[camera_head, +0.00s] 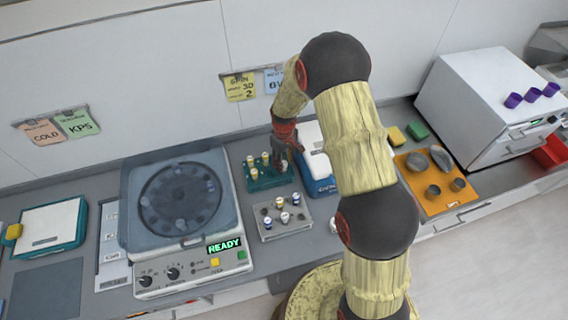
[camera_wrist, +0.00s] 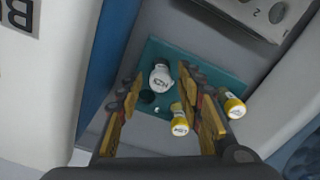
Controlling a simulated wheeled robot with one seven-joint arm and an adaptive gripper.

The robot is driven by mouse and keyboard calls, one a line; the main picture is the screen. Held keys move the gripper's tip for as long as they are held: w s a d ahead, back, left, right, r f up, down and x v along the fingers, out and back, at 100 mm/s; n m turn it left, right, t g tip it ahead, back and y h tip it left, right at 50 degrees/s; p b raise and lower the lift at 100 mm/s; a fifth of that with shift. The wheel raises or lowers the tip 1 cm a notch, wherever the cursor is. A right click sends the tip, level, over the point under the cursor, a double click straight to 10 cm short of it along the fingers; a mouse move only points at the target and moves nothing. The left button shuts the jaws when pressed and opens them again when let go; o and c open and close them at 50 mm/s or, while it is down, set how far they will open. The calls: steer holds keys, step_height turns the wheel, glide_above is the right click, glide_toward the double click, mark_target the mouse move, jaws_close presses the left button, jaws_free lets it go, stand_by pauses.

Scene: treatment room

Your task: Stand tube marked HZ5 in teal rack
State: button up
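The teal rack (camera_head: 262,184) stands on the counter, and my gripper (camera_head: 289,150) is over its right part. In the wrist view, the teal rack (camera_wrist: 205,145) lies beneath the fingers. A white-capped tube (camera_wrist: 161,76) with dark marking, which seems to read HZ5, is at the rack between the fingertips. My gripper (camera_wrist: 158,82) is open, with a finger on each side of this tube and visible gaps. Its lower part is hidden, so I cannot tell how deep it sits. Yellow-capped tubes (camera_wrist: 180,122) stand nearby in the rack.
A grey rack (camera_head: 267,233) with several capped tubes stands in front of the teal rack. A centrifuge (camera_head: 180,200) with a READY display is to the left. A blue-and-white box (camera_head: 318,165) stands close on the right. An orange tray (camera_head: 432,203) lies farther right.

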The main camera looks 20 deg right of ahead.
steer(key=s+r+m+t, duration=0.1)
steer(key=s+r, duration=0.2)
steer(key=r, duration=0.7)
steer(key=s+r+t, duration=0.1)
steer(key=s+r, duration=0.3)
steer(key=r, duration=0.6)
steer(key=s+r+m, duration=0.1)
steer(key=s+r, duration=0.2)
steer(key=r, duration=0.7)
steer(key=s+r+m+t, duration=0.1)
steer(key=s+r, duration=0.3)
steer(key=s, duration=0.6)
steer(key=s+r+m+t, duration=0.2)
steer(key=s+r, duration=0.2)
steer(key=s, duration=0.6)
steer(key=shift+s+t, duration=0.15)
steer(key=shift+t, duration=0.15)
steer(key=shift+f+b, duration=0.2)
steer(key=shift+b, duration=0.15)
step_height(320, 180, down, 16)
steer(key=b, duration=1.5)
steer(key=shift+r+b, duration=0.2)
steer(key=shift+b, duration=0.15)
